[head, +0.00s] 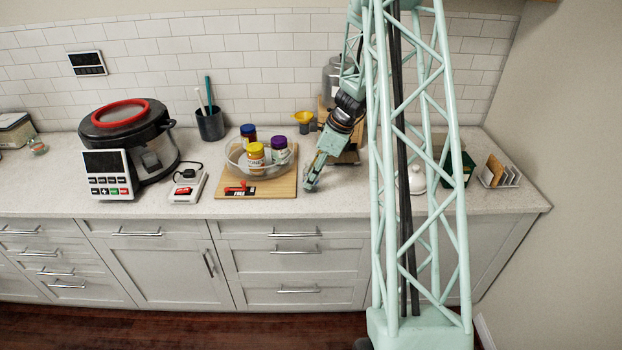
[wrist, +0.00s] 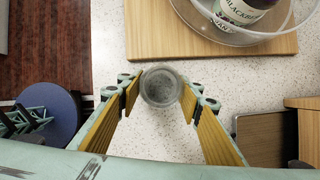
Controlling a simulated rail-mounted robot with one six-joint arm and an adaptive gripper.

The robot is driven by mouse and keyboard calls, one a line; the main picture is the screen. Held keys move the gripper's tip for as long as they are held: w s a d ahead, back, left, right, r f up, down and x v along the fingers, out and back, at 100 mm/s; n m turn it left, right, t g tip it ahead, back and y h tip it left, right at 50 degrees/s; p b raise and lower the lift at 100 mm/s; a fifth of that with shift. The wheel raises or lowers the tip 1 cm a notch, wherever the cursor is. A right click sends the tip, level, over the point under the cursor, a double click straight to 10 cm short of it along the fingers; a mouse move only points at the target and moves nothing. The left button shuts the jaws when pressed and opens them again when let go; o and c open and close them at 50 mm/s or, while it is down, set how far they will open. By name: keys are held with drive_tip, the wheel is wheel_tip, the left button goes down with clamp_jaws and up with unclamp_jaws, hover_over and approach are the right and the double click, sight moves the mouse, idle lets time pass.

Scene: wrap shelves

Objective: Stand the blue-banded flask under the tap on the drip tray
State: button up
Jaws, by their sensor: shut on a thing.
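My gripper (head: 311,184) points down at the counter's front part, right of the cutting board. In the wrist view my gripper (wrist: 160,90) is shut on a round grey glass vessel (wrist: 161,88), seen from above, apparently the flask. Its blue band cannot be made out. The vessel is upright, low over or on the counter; I cannot tell which. A dark flat tray (wrist: 265,138), apparently the drip tray, lies right of my gripper, beside a wooden piece. In the head view a glass dispenser (head: 331,78) stands behind my arm. Its tap is hidden.
A cutting board (head: 228,207) with a clear bowl (head: 236,160) of several jars is left of my gripper. A yellow funnel (head: 303,117) stands behind. A narrow counter strip is clear around the vessel.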

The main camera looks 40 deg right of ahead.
drive_tip(key=shift+r, duration=0.15)
drive_tip(key=shift+r, duration=1.6)
drive_tip(key=s+a, duration=0.4)
drive_tip(key=s, duration=0.3)
drive_tip(key=s+a+r+b, duration=0.1)
drive_tip(key=s+a, duration=0.3)
drive_tip(key=s, duration=0.3)
drive_tip(key=shift+r, duration=0.25)
drive_tip(key=shift+w, duration=0.1)
